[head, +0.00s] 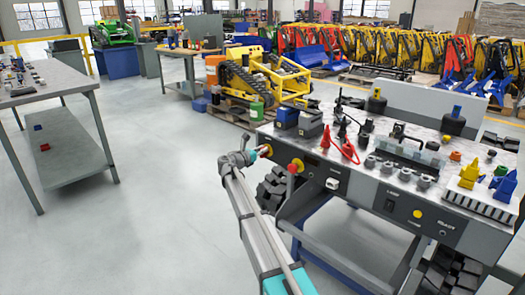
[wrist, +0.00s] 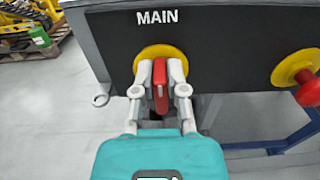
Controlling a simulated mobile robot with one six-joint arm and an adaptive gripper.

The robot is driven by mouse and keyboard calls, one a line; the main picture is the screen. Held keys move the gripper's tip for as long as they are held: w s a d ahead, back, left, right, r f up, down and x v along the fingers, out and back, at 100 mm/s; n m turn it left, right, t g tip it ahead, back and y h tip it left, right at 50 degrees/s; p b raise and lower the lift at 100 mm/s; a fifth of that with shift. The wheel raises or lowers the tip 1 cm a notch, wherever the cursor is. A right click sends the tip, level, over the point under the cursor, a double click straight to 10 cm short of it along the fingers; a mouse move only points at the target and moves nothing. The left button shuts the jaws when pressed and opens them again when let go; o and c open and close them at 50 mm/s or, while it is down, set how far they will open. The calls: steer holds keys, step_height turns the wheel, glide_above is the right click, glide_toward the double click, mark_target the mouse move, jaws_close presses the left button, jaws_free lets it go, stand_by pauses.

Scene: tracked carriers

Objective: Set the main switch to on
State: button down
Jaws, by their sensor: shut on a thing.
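The main switch has a yellow round plate (wrist: 148,54) and a red handle (wrist: 160,88), below the white label MAIN (wrist: 157,17) on a dark panel. In the wrist view the handle stands about upright in the picture. My gripper (wrist: 161,78) has one finger on each side of the handle and is shut on it. In the head view my gripper (head: 255,153) is at the left end of the carrier's front panel. There the switch is mostly hidden, and its setting cannot be read.
A red mushroom button on a yellow base (wrist: 296,78) sits to the right on the same panel. The carrier's top (head: 375,140) holds red clamps and several small parts. A yellow tracked machine (head: 262,80) stands behind.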

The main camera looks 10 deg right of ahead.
steer(key=shift+m, duration=0.3)
steer(key=m, duration=0.4)
steer(key=shift+s+d, duration=0.15)
steer(key=shift+s, duration=0.05)
steer(key=m, duration=0.6)
steer(key=f+m+b, duration=0.1)
steer(key=m, duration=0.2)
steer(key=shift+s+d, duration=0.2)
steer(key=shift+s, duration=0.15)
steer(key=shift+f+m+b, duration=0.2)
steer(key=shift+m, duration=0.85)
steer(key=shift+f+m+b, duration=0.15)
steer(key=shift+m, duration=0.9)
steer(key=c, duration=0.7)
jaws_free()
steer(key=shift+d, duration=0.1)
